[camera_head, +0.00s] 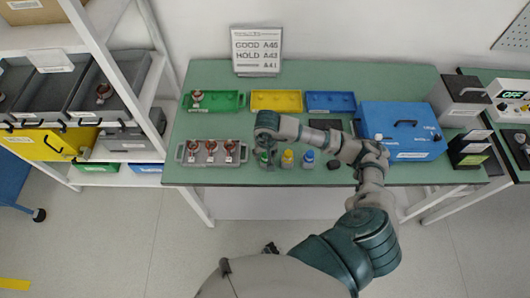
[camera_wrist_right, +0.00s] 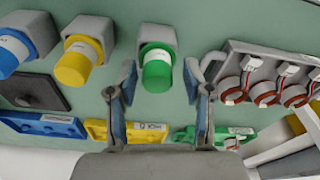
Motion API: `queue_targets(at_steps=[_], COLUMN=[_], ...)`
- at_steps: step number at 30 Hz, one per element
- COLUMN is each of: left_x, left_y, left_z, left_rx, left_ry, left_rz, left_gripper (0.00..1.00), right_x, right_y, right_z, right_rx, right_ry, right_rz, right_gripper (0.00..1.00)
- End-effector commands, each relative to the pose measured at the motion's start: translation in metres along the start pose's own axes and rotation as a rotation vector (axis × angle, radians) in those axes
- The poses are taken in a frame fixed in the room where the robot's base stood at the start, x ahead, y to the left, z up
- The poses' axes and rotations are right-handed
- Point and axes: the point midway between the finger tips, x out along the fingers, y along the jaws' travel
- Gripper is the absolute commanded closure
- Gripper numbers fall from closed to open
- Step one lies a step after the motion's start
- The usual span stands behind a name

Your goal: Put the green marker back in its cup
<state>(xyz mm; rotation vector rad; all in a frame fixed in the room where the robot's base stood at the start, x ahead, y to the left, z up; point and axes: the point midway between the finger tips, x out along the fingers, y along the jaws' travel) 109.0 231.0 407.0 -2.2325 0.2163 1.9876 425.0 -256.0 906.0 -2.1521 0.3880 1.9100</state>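The green marker (camera_wrist_right: 157,75), with a white band, stands in or at its grey cup (camera_wrist_right: 156,33) in the right wrist view; how deep it sits cannot be told. My right gripper (camera_wrist_right: 160,85) is open. Its two fingers lie on either side of the marker in that view, with gaps on both sides. In the head view my right gripper (camera_head: 267,150) is over the green marker (camera_head: 263,158), at the left end of the marker row, and partly hides it. My left gripper is not identifiable in the head view.
A yellow marker (camera_head: 287,158) and a blue marker (camera_head: 308,158) stand to the right of the green one. A grey rack (camera_head: 205,159) of stators is close on the left. Green (camera_head: 226,101), yellow (camera_head: 276,100) and blue (camera_head: 331,102) trays lie behind. A blue case (camera_head: 410,122) stands right.

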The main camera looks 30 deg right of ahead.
Motion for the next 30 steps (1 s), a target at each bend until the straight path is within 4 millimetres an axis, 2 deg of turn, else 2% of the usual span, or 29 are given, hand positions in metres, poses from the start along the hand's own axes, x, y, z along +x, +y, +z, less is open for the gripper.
queue_targets(at_steps=[8,11,14,24,30], left_x=[0.0,0.0,0.0,-0.001,-0.001], left_y=[0.002,0.005,0.008,0.006,-0.001], left_z=[-0.001,-0.002,-0.003,-0.003,-0.002], left_rx=[-0.001,-0.003,-0.005,-0.004,0.001], left_ry=[0.001,0.001,0.001,0.0,0.001], left_rz=[0.002,0.006,0.01,0.008,-0.001], left_gripper=[0.6,0.6,0.6,0.6,0.6], right_x=[-0.001,-0.007,-0.023,-0.097,-0.118], right_y=[0.0,-0.001,-0.002,0.0,0.0], right_z=[0.0,0.0,0.0,-0.001,0.0], right_rx=[0.0,0.0,-0.001,0.0,0.001], right_ry=[0.0,0.001,0.005,0.004,0.001], right_rz=[0.001,0.002,0.002,0.0,0.001], right_gripper=[0.45,0.45,0.45,0.45,0.45])
